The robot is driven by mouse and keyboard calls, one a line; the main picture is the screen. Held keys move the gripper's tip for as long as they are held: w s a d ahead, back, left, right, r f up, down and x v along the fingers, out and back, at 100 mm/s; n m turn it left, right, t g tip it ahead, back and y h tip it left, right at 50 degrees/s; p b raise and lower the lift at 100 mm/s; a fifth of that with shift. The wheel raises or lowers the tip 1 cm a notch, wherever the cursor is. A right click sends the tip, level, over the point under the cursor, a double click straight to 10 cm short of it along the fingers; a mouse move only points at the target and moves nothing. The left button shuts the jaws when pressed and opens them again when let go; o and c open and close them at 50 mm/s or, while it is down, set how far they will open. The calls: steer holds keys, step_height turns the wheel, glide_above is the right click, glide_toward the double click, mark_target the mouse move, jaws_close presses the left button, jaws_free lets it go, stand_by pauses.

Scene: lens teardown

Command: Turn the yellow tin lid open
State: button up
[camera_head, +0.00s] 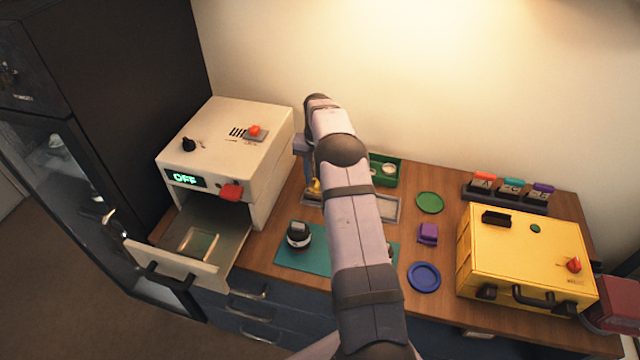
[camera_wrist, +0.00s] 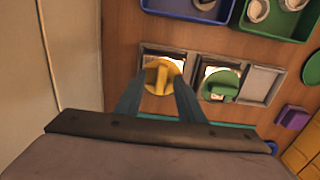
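The yellow tin lid (camera_wrist: 162,77), round with a raised grip bar, sits in the left slot of a grey tray (camera_wrist: 197,63) in the wrist view. A bit of it shows below my gripper in the head view (camera_head: 314,187). My gripper (camera_wrist: 159,82) points down over it, its two fingers apart on either side of the lid. The fingertips show no clear contact with the lid or bar. The tin's body is mostly hidden under the lid.
A green lid (camera_wrist: 221,84) sits in the middle slot; the right slot looks empty. A green bin (camera_wrist: 276,18) and a blue bin (camera_wrist: 190,8) stand behind. The white oven-like box (camera_head: 225,150) with an open drawer is left; a yellow case (camera_head: 520,250) is right.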

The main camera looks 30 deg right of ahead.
steer(key=shift+s+f, duration=0.4)
steer(key=shift+f, duration=0.4)
steer(key=shift+w+d+r+p, duration=0.1)
steer(key=shift+w+r+p, duration=0.15)
steer(key=shift+r+p, duration=0.75)
steer(key=shift+w+r+p, duration=0.1)
steer(key=shift+r+p, duration=1.5)
steer(key=shift+r, duration=1.35)
step_height(320, 180, up, 6)
steer(key=p, duration=0.4)
